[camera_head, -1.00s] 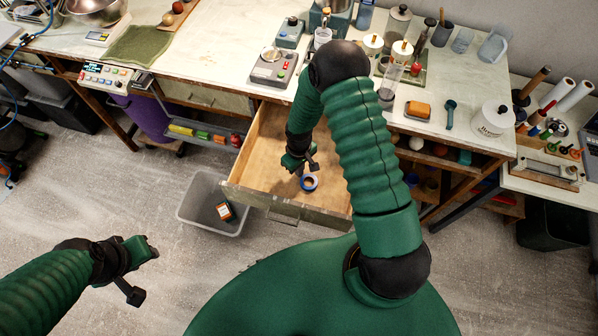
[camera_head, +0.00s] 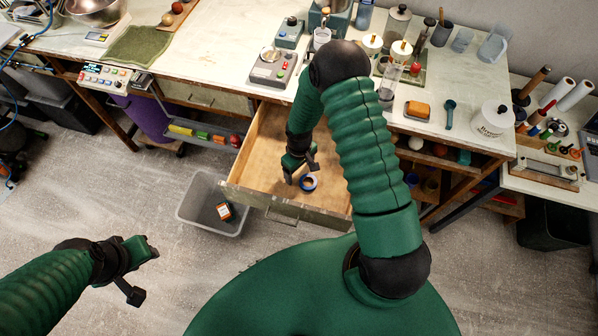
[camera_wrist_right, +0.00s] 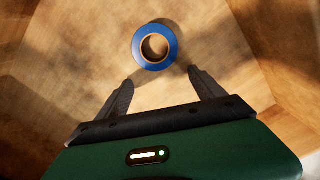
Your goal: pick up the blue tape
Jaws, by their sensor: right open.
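The blue tape (camera_head: 309,182) is a roll lying flat on the floor of the open wooden drawer (camera_head: 262,160). In the right wrist view the blue tape (camera_wrist_right: 137,46) shows as a blue ring with a brown core, just beyond the fingertips. My right gripper (camera_head: 301,178) is inside the drawer, close beside the tape. In the right wrist view my right gripper (camera_wrist_right: 160,80) has its two dark fingers spread, with nothing between them. My left gripper (camera_head: 144,270) is over the floor at the lower left, away from the drawer; its two jaws stand apart and hold nothing.
The drawer's front panel (camera_head: 285,207) and side walls surround the tape. A grey bin (camera_head: 190,208) with a small box (camera_head: 225,211) stands on the floor left of the drawer. The workbench (camera_head: 215,50) above holds jars, scales and tools.

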